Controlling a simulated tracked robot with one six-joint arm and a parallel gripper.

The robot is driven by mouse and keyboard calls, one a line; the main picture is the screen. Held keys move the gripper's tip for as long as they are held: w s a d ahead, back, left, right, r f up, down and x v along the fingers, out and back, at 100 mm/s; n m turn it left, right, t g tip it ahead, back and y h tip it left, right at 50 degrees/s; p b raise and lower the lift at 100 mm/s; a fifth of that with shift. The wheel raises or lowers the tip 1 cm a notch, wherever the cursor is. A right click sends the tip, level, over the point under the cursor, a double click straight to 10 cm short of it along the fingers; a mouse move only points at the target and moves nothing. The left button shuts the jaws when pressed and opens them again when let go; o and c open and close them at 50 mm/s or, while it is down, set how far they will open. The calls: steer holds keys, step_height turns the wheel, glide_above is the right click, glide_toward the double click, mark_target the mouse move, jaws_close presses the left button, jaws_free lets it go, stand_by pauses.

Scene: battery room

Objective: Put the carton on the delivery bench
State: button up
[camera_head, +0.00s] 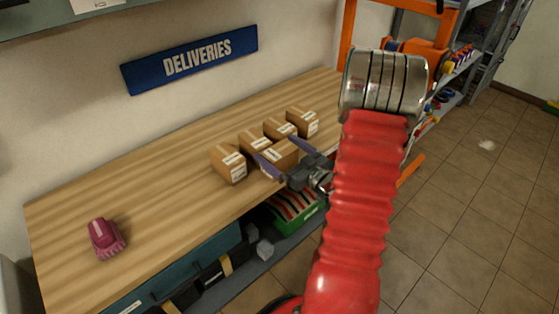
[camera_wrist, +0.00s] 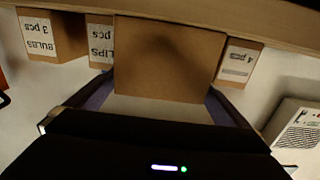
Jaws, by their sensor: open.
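A plain brown carton (camera_head: 281,155) stands near the front edge of the wooden delivery bench (camera_head: 165,190), under the DELIVERIES sign (camera_head: 190,60). My gripper (camera_head: 274,150) is open, with one purple finger on each side of this carton. In the wrist view the carton (camera_wrist: 168,58) fills the middle between the fingers; its face towards me shows no label. I cannot tell whether the fingers touch it. My gripper's body hides the lower part of the wrist view.
Several labelled cartons stand close around it, including one at left (camera_head: 229,164) and one behind at right (camera_head: 302,122). A magenta object (camera_head: 106,238) lies at the bench's left end. The bench between is clear. Bins sit below; an orange-framed shelf (camera_head: 425,50) stands beyond.

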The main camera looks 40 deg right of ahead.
steer(key=c, duration=1.3)
steer(key=shift+c, duration=0.2)
steer(key=shift+r, duration=0.15)
step_height(320, 180, up, 18)
stand_by(0.3)
stand_by(0.9)
